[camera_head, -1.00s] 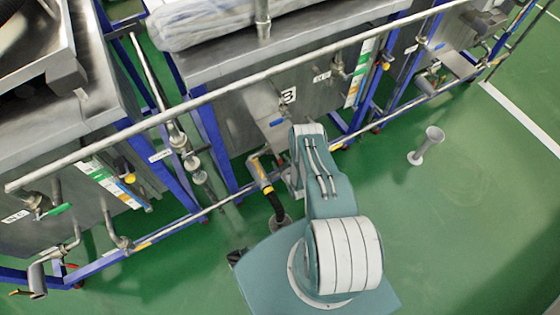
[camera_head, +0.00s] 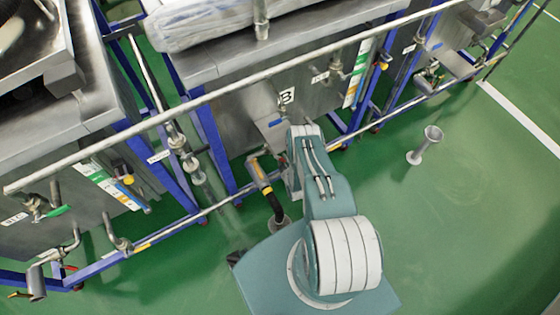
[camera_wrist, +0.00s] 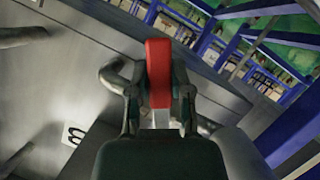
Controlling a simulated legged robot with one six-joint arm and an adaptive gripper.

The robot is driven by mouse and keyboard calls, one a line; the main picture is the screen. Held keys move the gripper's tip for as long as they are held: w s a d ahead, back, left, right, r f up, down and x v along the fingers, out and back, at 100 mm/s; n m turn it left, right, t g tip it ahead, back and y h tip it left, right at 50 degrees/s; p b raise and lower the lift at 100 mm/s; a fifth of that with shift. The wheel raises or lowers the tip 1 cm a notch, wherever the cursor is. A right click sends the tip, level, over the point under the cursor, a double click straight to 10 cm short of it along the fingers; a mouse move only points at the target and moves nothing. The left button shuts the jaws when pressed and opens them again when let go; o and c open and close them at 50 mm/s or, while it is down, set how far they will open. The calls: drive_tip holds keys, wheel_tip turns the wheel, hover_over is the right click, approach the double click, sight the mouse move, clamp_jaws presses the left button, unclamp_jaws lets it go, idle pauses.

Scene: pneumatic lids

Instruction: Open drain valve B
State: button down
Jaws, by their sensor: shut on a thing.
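A red valve handle (camera_wrist: 158,72) stands out in the middle of the wrist view, beside a bent metal pipe (camera_wrist: 118,78) on the grey tank wall. My gripper (camera_wrist: 160,92) is shut on this red handle, with a dark finger on each side of it. The letter B label (camera_wrist: 73,134) shows on the wall at the lower left of the wrist view. There my arm reaches to the front of that tank, and the arm hides the gripper and the red handle.
A long horizontal pipe (camera_head: 215,93) runs across the tank fronts. Blue frame legs (camera_head: 212,140) and a yellow-and-black fitting (camera_head: 260,176) stand near my arm. A grey floor funnel (camera_head: 424,145) stands on the right. Green floor there is mostly clear.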

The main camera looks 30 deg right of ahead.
drive_tip(key=n+h, duration=0.1)
drive_tip(key=d+r+n, duration=0.1)
drive_tip(key=shift+w+d+r+n+t+h, duration=0.1)
drive_tip(key=shift+d+n+t+h, duration=0.05)
drive_tip(key=shift+n+t+h, duration=0.2)
drive_tip(key=shift+d+r+n+t+h, duration=0.3)
drive_tip(key=shift+r+n+h, duration=0.2)
drive_tip(key=shift+n, duration=0.55)
drive_tip(key=n, duration=0.1)
drive_tip(key=r+n+t, duration=0.1)
drive_tip(key=shift+d+r+n+h, duration=0.2)
drive_tip(key=shift+d+n+h, duration=0.05)
drive_tip(key=shift+n+h, duration=0.1)
drive_tip(key=shift+r+n+t, duration=0.35)
drive_tip(key=shift+r+n, duration=0.2)
drive_tip(key=shift+n, duration=0.4)
drive_tip(key=c, duration=0.5)
unclamp_jaws()
